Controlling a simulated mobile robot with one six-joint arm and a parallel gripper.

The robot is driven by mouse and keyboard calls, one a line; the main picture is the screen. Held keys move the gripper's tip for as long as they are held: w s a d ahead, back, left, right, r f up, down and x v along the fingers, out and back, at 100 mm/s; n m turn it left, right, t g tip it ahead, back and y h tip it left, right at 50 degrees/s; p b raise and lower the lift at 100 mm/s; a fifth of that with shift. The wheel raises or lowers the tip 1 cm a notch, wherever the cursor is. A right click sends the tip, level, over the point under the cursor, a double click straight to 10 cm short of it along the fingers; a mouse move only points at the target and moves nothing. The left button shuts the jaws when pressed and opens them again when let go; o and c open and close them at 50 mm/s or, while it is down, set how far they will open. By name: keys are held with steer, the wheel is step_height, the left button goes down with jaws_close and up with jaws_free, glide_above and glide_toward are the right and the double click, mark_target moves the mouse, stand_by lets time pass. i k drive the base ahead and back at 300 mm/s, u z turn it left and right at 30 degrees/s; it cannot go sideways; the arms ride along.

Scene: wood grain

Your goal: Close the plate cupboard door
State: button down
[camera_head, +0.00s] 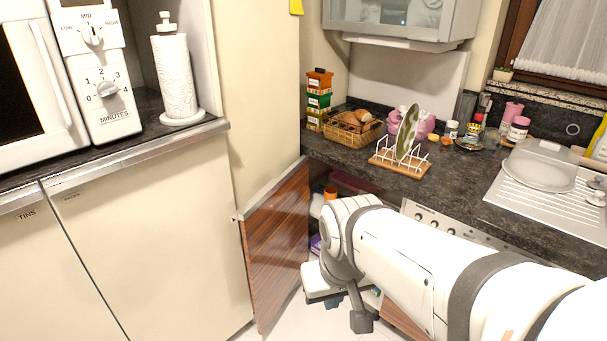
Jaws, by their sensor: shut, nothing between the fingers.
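A cupboard door (276,246) stands wide open below the left end of the dark counter. Its wood-grain face is toward me, and its free edge is near the pale tall unit on the left. No label shows on it. The cupboard's inside (345,184) is partly visible behind my arm, with an orange item (330,192) and some unclear things in it. My white arm comes in from the right and covers much of the opening. My gripper (361,321) hangs low, right of the door and apart from it in the picture. It is shut and holds nothing.
The counter (345,157) bears a bread basket (353,128), a plate rack (400,167) and a sink drainer (552,205). A unit with a microwave and a paper roll (176,78) stands left. Pale floor (290,318) shows below the door.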

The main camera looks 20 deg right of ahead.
mark_target(274, 222)
steer(key=z, duration=0.25)
steer(key=i, duration=1.2)
steer(key=z, duration=0.65)
steer(key=k, duration=0.9)
steer(key=z, duration=0.15)
steer(key=i, duration=0.9)
steer(key=u, duration=0.1)
